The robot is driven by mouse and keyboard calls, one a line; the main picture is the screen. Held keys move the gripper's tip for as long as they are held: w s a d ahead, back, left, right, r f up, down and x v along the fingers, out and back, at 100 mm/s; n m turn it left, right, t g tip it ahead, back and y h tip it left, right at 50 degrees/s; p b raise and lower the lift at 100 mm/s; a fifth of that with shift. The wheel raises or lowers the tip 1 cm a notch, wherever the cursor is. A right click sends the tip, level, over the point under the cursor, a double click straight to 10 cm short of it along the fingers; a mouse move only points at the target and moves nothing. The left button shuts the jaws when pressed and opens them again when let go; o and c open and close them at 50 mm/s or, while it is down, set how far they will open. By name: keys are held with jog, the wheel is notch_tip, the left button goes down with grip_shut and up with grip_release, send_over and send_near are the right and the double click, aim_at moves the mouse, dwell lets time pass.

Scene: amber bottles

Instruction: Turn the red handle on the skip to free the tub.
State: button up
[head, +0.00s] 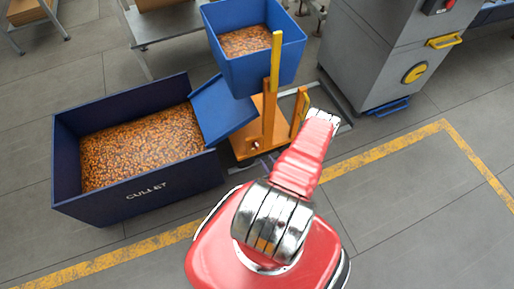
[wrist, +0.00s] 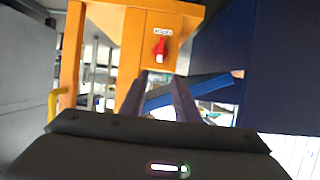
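In the wrist view a red handle (wrist: 160,47) sits on the face of an orange frame (wrist: 120,22), pointing down in the picture from a small white label. My gripper (wrist: 160,78) is open and empty. Its two dark fingers point towards the handle, with the tips just below it in the picture and no visible contact. In the head view the blue tub (head: 253,72), holding amber pieces, sits up on the orange stand (head: 270,127). The handle is not visible there, and my arm hides the gripper.
A dark blue skip marked CULLET (head: 140,200), filled with amber pieces, stands left of the stand, with a blue sloping plate (head: 222,108) between them. A grey cabinet (head: 385,50) stands to the right. Open floor lies in front, crossed by a yellow line (head: 385,153).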

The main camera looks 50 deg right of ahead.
aim_at(257, 146)
jog(key=x, duration=1.3)
jog(key=shift+w+d+f, duration=0.15)
jog(key=shift+w+f, duration=0.05)
jog(key=shift+w, duration=0.15)
grip_shut()
jog(key=shift+a, duration=0.2)
dwell(0.4)
